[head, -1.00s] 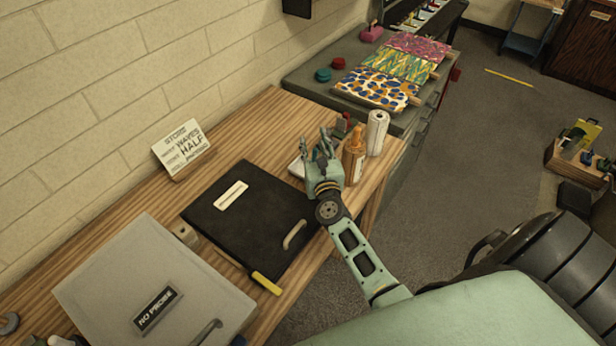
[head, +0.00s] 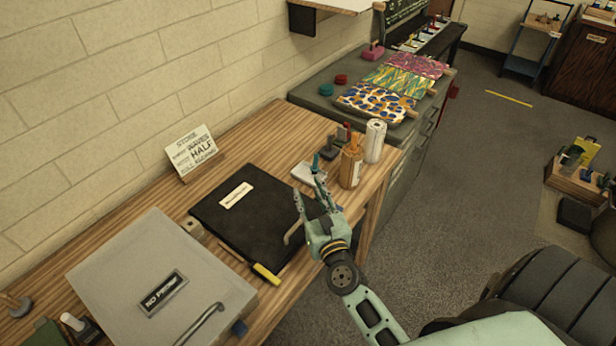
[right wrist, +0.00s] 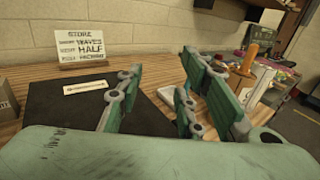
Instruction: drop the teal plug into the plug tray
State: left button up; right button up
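A small white tray (head: 302,173), probably the plug tray, lies on the wooden bench beyond the black lid. A dark teal upright piece (head: 316,161) shows at its right side, just past my fingertips. It may be the teal plug, but I cannot tell whether it stands in the tray. My right gripper (head: 310,192) is short of the tray with its fingers spread. The right wrist view shows these fingers apart with nothing between them; part of the white tray (right wrist: 172,96) shows behind them, and no teal plug is clear there. My left gripper is out of view.
A black lid (head: 250,222) and a grey lid (head: 150,270) cover the near bench. A sign (head: 191,150) leans by the wall.

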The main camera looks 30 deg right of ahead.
jog(key=s+a+r+n+y, duration=0.1)
jog(key=s+a+r, duration=0.1)
jog(key=s+a, duration=0.2)
jog(key=shift+s+a+r+y, duration=0.15)
jog(key=shift+s+a+y, duration=0.15)
jog(key=shift+s, duration=0.55)
